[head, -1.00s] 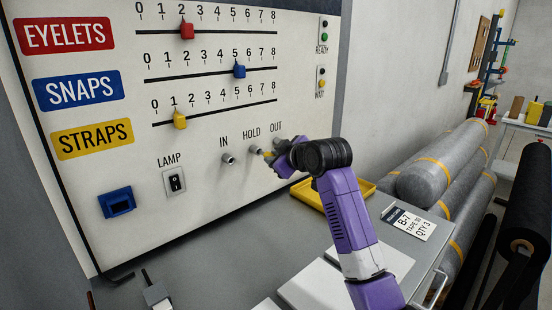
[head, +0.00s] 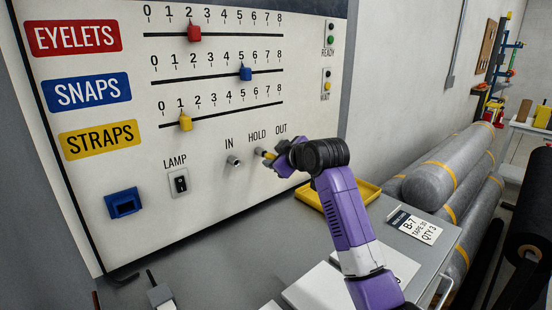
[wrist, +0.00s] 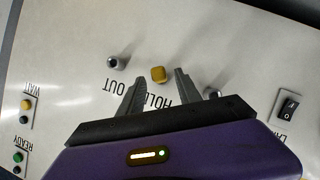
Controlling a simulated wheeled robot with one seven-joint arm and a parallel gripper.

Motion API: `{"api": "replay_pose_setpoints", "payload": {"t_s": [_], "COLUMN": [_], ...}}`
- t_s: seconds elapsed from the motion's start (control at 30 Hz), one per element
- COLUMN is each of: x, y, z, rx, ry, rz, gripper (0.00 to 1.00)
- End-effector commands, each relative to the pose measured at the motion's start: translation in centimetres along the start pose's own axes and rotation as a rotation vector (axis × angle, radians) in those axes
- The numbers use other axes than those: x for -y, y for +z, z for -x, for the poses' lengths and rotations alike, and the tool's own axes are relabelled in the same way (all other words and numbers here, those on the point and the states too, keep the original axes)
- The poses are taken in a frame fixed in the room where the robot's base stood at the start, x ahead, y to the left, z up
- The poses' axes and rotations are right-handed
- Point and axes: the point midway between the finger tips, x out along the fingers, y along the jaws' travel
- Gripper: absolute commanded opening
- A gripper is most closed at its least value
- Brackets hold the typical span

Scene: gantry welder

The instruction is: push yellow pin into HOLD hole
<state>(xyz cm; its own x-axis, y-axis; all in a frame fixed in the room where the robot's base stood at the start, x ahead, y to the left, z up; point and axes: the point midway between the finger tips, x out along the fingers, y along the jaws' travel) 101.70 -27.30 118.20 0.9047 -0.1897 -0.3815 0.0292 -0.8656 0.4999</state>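The yellow pin (head: 267,154) is at the HOLD hole (head: 258,151) on the upright white panel, with its yellow end pointing out toward my gripper. In the wrist view, which is upside down, the pin's yellow end (wrist: 158,74) shows between and just beyond my fingertips. My gripper (head: 281,157) is in front of the HOLD hole. In the wrist view my gripper (wrist: 160,82) has its fingers apart, with a gap on both sides of the pin. How deep the pin sits is hidden.
The IN socket (head: 233,161) is left of HOLD; the OUT socket (wrist: 118,62) is close on its other side. Sliders, a lamp switch (head: 181,183) and a blue socket (head: 123,203) are on the panel. A yellow tray (head: 366,190) lies on the grey bench below.

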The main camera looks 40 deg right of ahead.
Motion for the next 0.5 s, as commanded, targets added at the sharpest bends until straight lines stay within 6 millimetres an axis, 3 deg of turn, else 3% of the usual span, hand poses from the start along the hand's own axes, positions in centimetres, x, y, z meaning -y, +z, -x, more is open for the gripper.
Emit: {"api": "replay_pose_setpoints", "payload": {"t_s": [0.33,0.5], "x": [0.0,0.0], "y": [0.0,0.0], "z": [0.2,1.7], "rx": [0.0,-0.002], "ry": [0.0,0.002], "rz": [0.0,0.0], "gripper": [0.45,0.45]}}
